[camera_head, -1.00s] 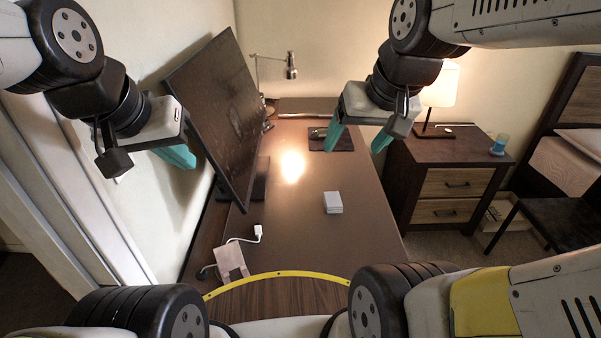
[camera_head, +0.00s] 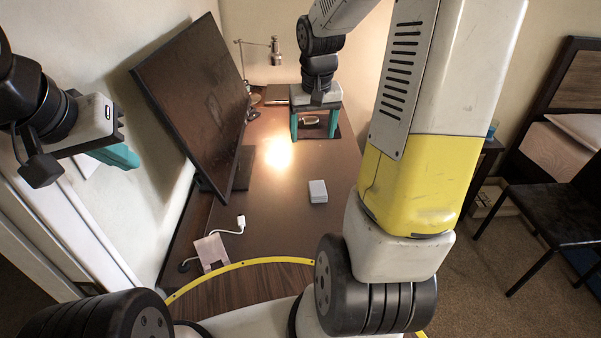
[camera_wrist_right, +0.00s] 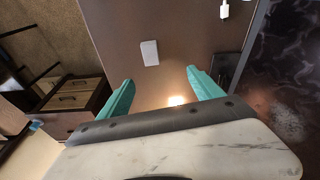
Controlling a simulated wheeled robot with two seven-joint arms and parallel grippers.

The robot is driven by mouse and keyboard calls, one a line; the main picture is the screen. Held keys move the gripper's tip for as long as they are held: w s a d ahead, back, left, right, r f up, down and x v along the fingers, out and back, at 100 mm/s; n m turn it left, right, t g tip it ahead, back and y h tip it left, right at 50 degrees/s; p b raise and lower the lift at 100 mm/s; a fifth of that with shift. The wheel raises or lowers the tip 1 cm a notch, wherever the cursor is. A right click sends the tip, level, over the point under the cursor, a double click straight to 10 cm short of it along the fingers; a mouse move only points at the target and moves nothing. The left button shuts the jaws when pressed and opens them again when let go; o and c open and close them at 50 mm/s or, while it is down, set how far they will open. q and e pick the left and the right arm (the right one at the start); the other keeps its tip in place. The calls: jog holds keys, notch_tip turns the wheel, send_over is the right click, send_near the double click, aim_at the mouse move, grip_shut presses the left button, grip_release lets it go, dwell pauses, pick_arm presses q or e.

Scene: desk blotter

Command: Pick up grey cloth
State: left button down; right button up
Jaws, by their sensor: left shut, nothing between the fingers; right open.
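A small pale grey rectangular item (camera_head: 317,191), which looks like the folded cloth, lies flat on the middle of the brown desk; I cannot make out its weave. It also shows in the right wrist view (camera_wrist_right: 150,52). My right gripper (camera_head: 315,126) is over the far part of the desk, beyond the pale item, fingers down, open and empty. In the right wrist view its two teal fingers (camera_wrist_right: 159,78) stand wide apart, with the pale item past their tips. My left gripper (camera_head: 130,157) is shut and empty at the far left, by the wall, away from the item.
A big monitor (camera_head: 193,108) stands along the desk's left side. A pinkish card-like thing (camera_head: 211,252) and a white plug (camera_head: 241,221) lie near left. The desk around the pale item is clear.

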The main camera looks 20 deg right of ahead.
aim_at(318, 188)
jog(key=w+d+f, duration=0.1)
jog(key=w+f, duration=0.1)
jog(key=f, duration=0.3)
jog(key=w+d+f+g, duration=0.1)
jog(key=d+f, duration=0.1)
jog(key=f, duration=0.4)
jog(key=w+d+f+m+g, duration=0.1)
jog(key=w+d+f, duration=0.1)
jog(key=f, duration=0.4)
jog(key=shift+w, duration=0.35)
jog(key=f, duration=0.8)
jog(key=shift+w+a+f, duration=0.1)
jog(key=shift+w+a, duration=0.1)
jog(key=c, duration=1.4)
jog(key=shift+r, duration=0.65)
notch_tip(318, 188, up, 2)
jog(key=shift+r, duration=0.15)
jog(key=s+a, duration=0.3)
jog(key=s, duration=0.1)
jog(key=s+a+r, duration=0.1)
jog(key=s+a, duration=0.2)
jog(key=s, duration=0.1)
jog(key=s+a, duration=0.3)
jog(key=s, duration=0.2)
jog(key=shift+a+r, duration=0.15)
jog(key=shift+r, duration=0.05)
